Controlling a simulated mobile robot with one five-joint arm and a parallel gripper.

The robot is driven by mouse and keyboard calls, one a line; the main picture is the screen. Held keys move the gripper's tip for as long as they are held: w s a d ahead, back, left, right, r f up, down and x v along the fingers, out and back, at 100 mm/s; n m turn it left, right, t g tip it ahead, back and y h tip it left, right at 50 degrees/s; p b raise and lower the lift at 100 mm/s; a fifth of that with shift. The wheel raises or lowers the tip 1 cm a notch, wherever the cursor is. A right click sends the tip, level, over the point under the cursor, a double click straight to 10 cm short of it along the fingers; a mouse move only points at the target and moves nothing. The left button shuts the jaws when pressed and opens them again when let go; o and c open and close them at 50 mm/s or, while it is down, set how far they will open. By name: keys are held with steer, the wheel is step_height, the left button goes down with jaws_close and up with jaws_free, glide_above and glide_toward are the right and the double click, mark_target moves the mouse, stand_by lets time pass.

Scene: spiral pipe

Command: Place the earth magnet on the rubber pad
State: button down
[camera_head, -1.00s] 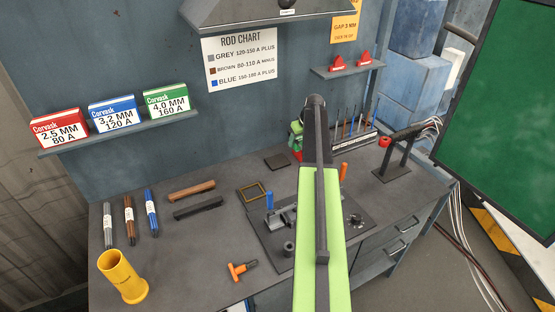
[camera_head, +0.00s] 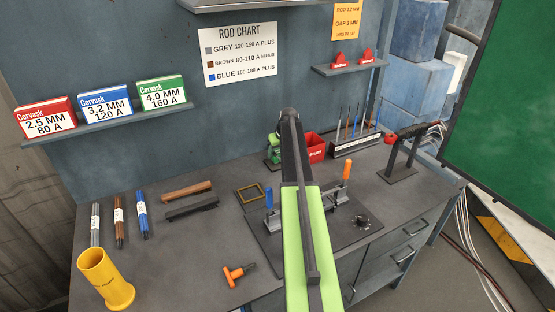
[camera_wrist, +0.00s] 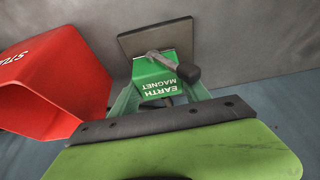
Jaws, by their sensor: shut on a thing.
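The earth magnet (camera_wrist: 160,82) is a green block with white lettering and a dark knobbed lever. My gripper (camera_wrist: 158,103) is shut on it. In the head view the magnet (camera_head: 274,150) shows just left of my arm, which hides most of my gripper. The rubber pad (camera_wrist: 140,41) is a flat dark square beyond the magnet in the wrist view, and the magnet overlaps its near edge there. In the head view a dark sliver of the pad (camera_head: 270,164) shows below the magnet. I cannot tell whether they touch.
A red stub bin (camera_wrist: 45,85) stands close on the left in the wrist view; in the head view the bin (camera_head: 316,149) is right of my arm.

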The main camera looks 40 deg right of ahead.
steer(key=shift+f, duration=0.25)
steer(key=c, duration=0.5)
jaws_free()
steer(key=shift+r, duration=0.1)
steer(key=p+v, duration=1.1)
steer(key=v, duration=0.1)
steer(key=shift+r+p, duration=0.15)
steer(key=shift+p, duration=0.15)
